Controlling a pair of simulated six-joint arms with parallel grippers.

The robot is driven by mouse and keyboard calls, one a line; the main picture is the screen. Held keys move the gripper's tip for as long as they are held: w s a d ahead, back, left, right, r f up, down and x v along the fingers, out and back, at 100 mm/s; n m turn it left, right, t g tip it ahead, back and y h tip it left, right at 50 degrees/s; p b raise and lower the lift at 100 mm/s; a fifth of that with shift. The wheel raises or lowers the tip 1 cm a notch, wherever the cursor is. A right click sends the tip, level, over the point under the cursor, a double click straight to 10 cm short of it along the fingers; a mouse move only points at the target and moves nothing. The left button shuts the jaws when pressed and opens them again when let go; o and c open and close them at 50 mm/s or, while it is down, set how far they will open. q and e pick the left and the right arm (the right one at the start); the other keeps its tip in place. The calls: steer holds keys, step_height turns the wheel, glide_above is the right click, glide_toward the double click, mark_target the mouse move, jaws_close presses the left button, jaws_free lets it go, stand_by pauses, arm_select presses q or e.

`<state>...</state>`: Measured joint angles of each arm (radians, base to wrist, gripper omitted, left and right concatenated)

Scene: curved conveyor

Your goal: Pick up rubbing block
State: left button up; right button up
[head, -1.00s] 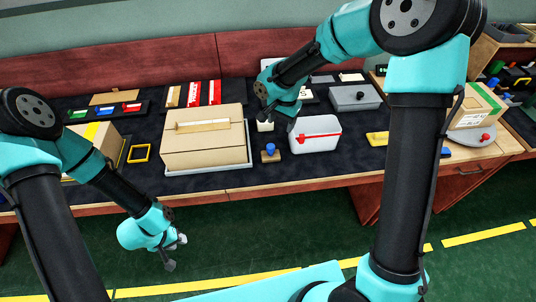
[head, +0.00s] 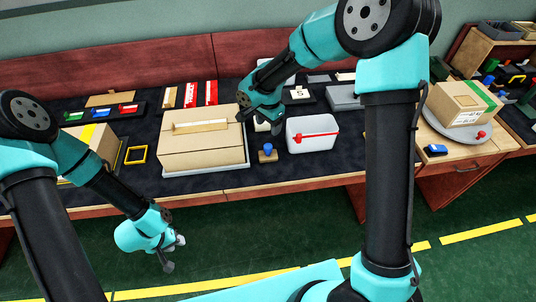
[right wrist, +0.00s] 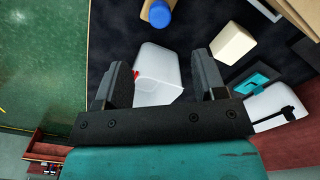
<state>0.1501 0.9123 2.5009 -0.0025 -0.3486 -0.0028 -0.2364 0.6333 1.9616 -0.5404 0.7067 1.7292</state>
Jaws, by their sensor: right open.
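Two things could be the rubbing block, and I cannot tell which it is. One is a small cream block (head: 262,124), partly hidden by my right gripper in the head view; it also shows at the upper right of the right wrist view (right wrist: 232,43). The other is a blue knob on a small wooden base (head: 267,153), also at the top of the right wrist view (right wrist: 159,12). My right gripper (head: 260,120) is open and empty, above the table by the cream block. My left gripper (head: 174,253) looks open and empty, out beyond the table's front edge.
A white box with a red stripe (head: 313,134) stands right of the blue knob; in the right wrist view it appears between the fingers. A large cardboard box (head: 202,150) on a tray stands to the left. Grey and white items lie behind. A round turntable (head: 449,128) holds another carton.

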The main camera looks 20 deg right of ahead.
mark_target(268, 145)
step_height(268, 145, down, 8)
steer(key=shift+f, duration=0.15)
stand_by(0.4)
steer(key=shift+a+f, duration=0.1)
steer(key=shift+f, duration=2.5)
steer(key=shift+c, duration=0.2)
steer(key=c, duration=1)
